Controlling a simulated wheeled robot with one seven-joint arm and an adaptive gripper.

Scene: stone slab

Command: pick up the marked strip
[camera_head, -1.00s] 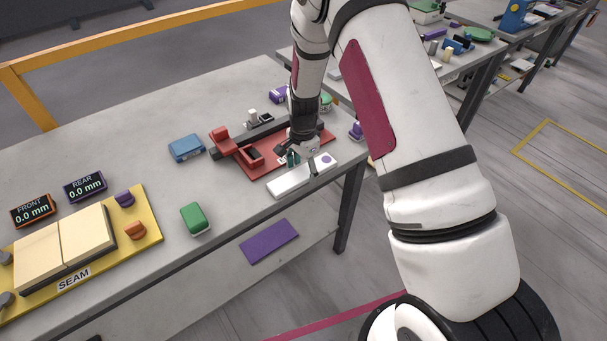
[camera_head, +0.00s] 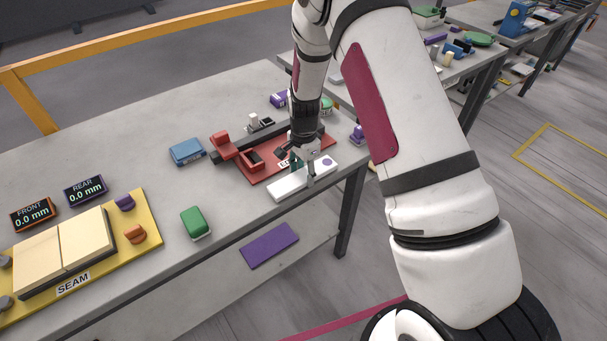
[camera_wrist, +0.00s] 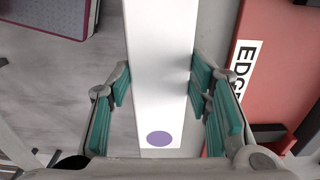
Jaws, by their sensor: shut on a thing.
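The marked strip is a long white bar with a purple dot near one end. In the head view the strip (camera_head: 289,187) lies along the front edge of the bench, beside a red fixture. My gripper (camera_head: 303,172) is over its middle, fingers pointing down. In the wrist view the strip (camera_wrist: 160,60) runs between the teal finger pads of my gripper (camera_wrist: 160,88), with the dot near the bottom. My gripper is shut on the strip across its width. I cannot tell whether the strip is clear of the bench.
The red fixture (camera_head: 262,172) is close behind the strip; its label shows in the wrist view. A blue block (camera_head: 186,152) and a green block (camera_head: 195,222) stand to the left. A yellow seam plate (camera_head: 140,242) is farther left. A purple pad (camera_head: 268,246) lies on the lower shelf.

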